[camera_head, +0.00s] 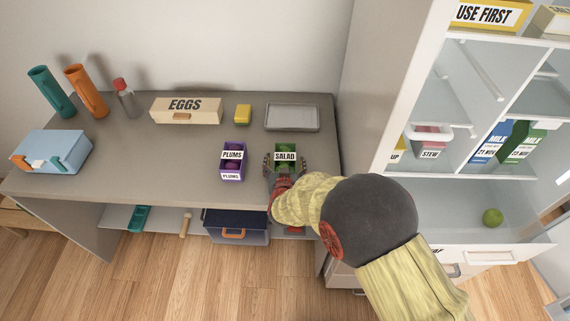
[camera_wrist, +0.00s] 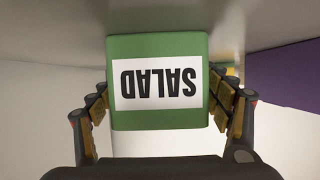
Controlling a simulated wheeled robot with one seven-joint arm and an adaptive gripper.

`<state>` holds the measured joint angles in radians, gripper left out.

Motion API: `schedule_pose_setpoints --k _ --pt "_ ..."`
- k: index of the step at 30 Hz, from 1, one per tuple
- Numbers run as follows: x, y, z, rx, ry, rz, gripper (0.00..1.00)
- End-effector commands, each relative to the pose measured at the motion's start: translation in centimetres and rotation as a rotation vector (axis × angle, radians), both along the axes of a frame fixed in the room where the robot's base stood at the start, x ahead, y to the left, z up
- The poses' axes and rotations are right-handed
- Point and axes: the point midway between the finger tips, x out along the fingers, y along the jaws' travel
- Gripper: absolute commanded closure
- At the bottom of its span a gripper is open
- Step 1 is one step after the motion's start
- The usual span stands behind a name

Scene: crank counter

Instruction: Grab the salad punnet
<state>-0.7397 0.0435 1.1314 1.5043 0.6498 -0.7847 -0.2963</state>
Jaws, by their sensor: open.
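The salad punnet (camera_head: 285,147) is a small green box with a white SALAD label, standing on the grey counter near its front right. In the wrist view the punnet (camera_wrist: 160,120) fills the middle, its label upside down. My gripper (camera_head: 284,162) is at the near side of the punnet. In the wrist view my gripper (camera_wrist: 161,106) is open, one finger at each side of the punnet. A narrow gap seems to show at the fingers; whether either pad touches is hard to tell. My arm hides part of the punnet's lower front in the head view.
A purple plums punnet (camera_head: 233,163) stands to the left. A grey tray (camera_head: 293,129), yellow block (camera_head: 243,114) and egg box (camera_head: 186,117) are behind. The open fridge (camera_head: 470,195) is to the right. The counter's left middle is clear.

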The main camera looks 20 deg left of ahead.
Motion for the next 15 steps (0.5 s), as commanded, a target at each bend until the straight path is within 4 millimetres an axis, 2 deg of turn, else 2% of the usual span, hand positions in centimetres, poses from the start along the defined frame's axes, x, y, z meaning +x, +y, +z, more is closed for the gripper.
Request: schedule_pose_setpoints --k 5,15 --pt "0.00 0.00 0.04 0.000 0.000 0.000 0.22" --pt "-0.02 -0.01 0.03 0.000 0.000 0.000 0.41"
